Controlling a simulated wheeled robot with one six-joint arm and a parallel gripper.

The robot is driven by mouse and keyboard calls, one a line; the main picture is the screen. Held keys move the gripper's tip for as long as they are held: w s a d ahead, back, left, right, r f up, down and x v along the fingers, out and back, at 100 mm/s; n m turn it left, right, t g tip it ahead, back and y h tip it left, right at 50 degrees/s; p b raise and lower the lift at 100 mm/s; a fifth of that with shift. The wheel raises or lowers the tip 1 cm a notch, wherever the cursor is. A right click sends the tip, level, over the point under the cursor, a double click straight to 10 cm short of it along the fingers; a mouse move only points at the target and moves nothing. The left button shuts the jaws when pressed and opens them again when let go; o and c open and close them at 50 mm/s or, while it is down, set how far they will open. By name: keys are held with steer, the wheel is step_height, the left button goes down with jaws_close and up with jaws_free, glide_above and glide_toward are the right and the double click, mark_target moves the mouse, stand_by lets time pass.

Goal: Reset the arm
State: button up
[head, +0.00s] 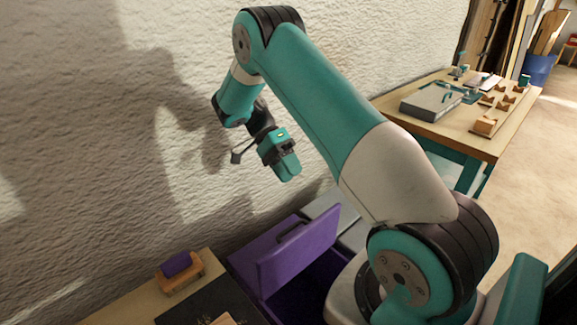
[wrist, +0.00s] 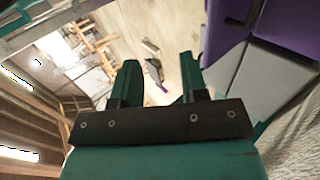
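My teal arm is raised in the head view, bent at the elbow beside the rough white wall. My gripper (head: 288,168) hangs in the air above the purple box and the bench, touching nothing that I can see. In the wrist view its two teal fingers (wrist: 160,80) stand apart with a gap between them.
An open purple box (head: 290,255) stands below my gripper. A wooden block with a purple top (head: 180,270) sits on the near bench at left. A farther table (head: 450,130) at right holds a grey case and several wooden pieces. The wall (head: 100,130) is close behind.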

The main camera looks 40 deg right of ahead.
stand_by(0.4)
steer(key=s+a+r+n+t+h, duration=0.1)
steer(key=s+a+r+n+t, duration=0.1)
steer(key=a+r+n+t, duration=0.35)
steer(key=s+a+r+n+t+h, duration=0.1)
steer(key=s+a+r+n+t, duration=0.1)
steer(key=a+r+n, duration=0.65)
steer(key=s+a+r+n+t+y, duration=0.1)
steer(key=s+a+n+y, duration=0.1)
steer(key=s+a+n, duration=0.3)
steer(key=s+a+r+n+t+y+p, duration=0.1)
steer(key=s+a+r+n+y, duration=0.1)
steer(key=s+a+n, duration=0.4)
steer(key=s+a+y, duration=0.1)
steer(key=s+a, duration=0.1)
steer(key=s, duration=0.1)
steer(key=shift+r+n+t+y, duration=0.15)
steer(key=shift+n+t+y, duration=0.15)
steer(key=shift+t, duration=0.05)
